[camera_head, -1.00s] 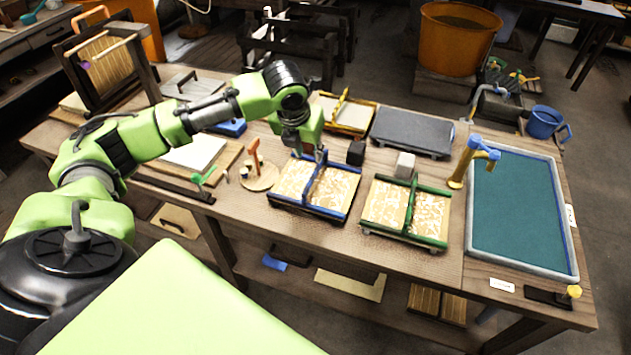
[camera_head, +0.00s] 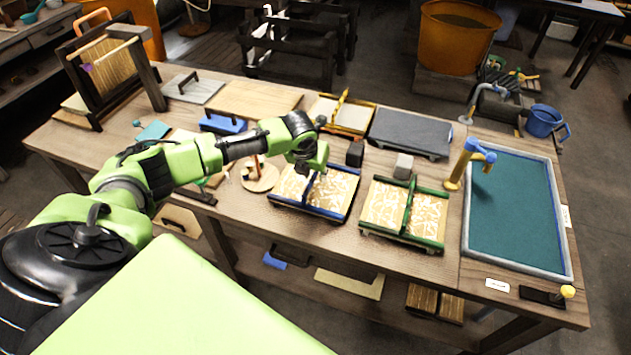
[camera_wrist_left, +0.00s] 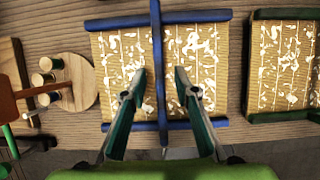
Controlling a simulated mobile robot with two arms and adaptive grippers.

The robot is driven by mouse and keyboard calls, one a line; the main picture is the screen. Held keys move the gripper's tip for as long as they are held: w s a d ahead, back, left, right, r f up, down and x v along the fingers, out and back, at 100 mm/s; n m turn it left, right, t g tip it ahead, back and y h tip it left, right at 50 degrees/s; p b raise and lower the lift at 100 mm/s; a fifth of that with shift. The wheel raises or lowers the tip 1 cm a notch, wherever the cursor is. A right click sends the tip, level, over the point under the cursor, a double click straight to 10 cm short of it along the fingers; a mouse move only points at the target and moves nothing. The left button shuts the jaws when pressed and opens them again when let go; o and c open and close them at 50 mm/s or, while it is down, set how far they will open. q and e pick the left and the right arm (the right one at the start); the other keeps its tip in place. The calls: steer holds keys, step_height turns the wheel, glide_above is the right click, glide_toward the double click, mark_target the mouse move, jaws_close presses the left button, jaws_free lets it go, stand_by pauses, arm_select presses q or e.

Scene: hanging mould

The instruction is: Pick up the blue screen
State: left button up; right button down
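The blue screen (camera_head: 318,213) lies flat on the bench in the head view, a wooden-slatted mesh with white marks, blue edge bars and a raised blue bar across its middle. My left gripper (camera_head: 311,174) is over it and covers part of the bar. In the left wrist view the blue screen (camera_wrist_left: 200,16) fills the centre. There the left gripper (camera_wrist_left: 160,80) is open, with one finger on each side of the middle bar and gaps between. I cannot tell exactly how high the fingertips are. My right gripper is out of view.
A green-edged screen (camera_head: 428,245) lies close to the right. A round wooden board (camera_head: 262,180) with small pegs is at the left. A dark block (camera_head: 355,153) and a grey block (camera_head: 403,166) stand behind. A teal-bottomed basin (camera_head: 512,225) is at the far right.

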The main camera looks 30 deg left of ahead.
arm_select(q)
steer(key=shift+w+f, duration=0.15)
steer(key=shift+f, duration=0.25)
jaws_close()
steer(key=shift+r, duration=0.2)
